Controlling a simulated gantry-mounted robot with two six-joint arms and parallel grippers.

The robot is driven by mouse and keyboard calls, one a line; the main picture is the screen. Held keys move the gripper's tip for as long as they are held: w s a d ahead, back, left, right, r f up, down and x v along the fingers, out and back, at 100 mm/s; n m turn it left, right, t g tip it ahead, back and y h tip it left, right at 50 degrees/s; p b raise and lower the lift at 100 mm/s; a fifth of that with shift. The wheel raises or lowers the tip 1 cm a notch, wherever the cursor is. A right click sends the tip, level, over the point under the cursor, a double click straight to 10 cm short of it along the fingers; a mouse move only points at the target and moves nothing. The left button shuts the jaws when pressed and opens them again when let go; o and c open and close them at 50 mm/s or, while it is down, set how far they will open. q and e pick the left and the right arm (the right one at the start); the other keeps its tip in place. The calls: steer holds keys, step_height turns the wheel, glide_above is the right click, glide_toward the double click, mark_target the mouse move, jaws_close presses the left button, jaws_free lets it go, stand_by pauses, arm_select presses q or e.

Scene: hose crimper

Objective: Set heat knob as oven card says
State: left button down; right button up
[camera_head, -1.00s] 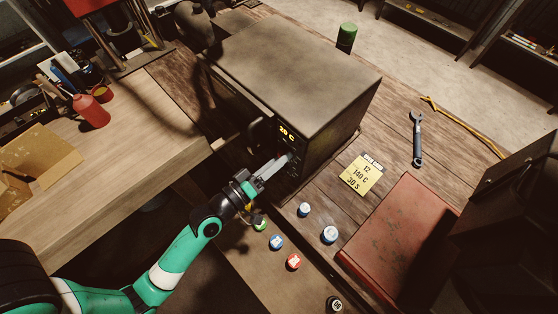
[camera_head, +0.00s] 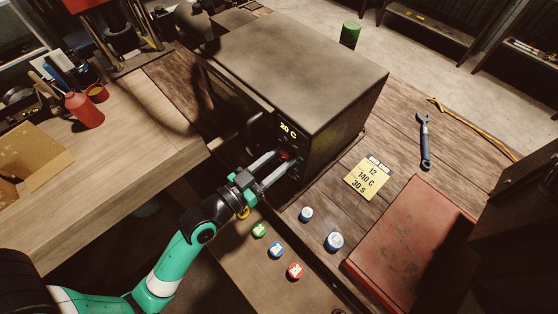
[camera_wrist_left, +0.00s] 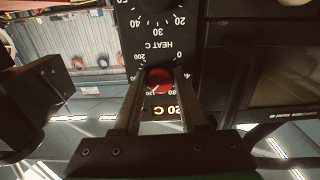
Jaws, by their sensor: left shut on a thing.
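The oven (camera_head: 295,70) is a dark box on the wooden bench. Its front panel has a lit display (camera_head: 288,130) that reads 20 C. The heat knob (camera_wrist_left: 159,79) is red and round, under the upside-down label HEAT C in the left wrist view; it also shows in the head view (camera_head: 284,155). My left gripper (camera_wrist_left: 157,76) is shut on the heat knob, one finger on each side. The yellow oven card (camera_head: 367,179) lies right of the oven and reads 12, 140 C, 30 S. My right gripper is not in view.
Another dial (camera_wrist_left: 157,8) sits beside the heat knob on the panel. Several coloured round pieces, including a red one (camera_head: 294,271), lie in front of the oven. A red box (camera_head: 415,235), a wrench (camera_head: 424,140) and a yellow cord (camera_head: 470,125) are on the right.

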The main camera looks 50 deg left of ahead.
arm_select(q)
steer(key=shift+m+b, duration=0.35)
steer(key=shift+m, duration=0.65)
steer(key=shift+c, duration=2.4)
jaws_free()
steer(key=s, duration=1.1)
steer(key=shift+s+d, duration=0.3)
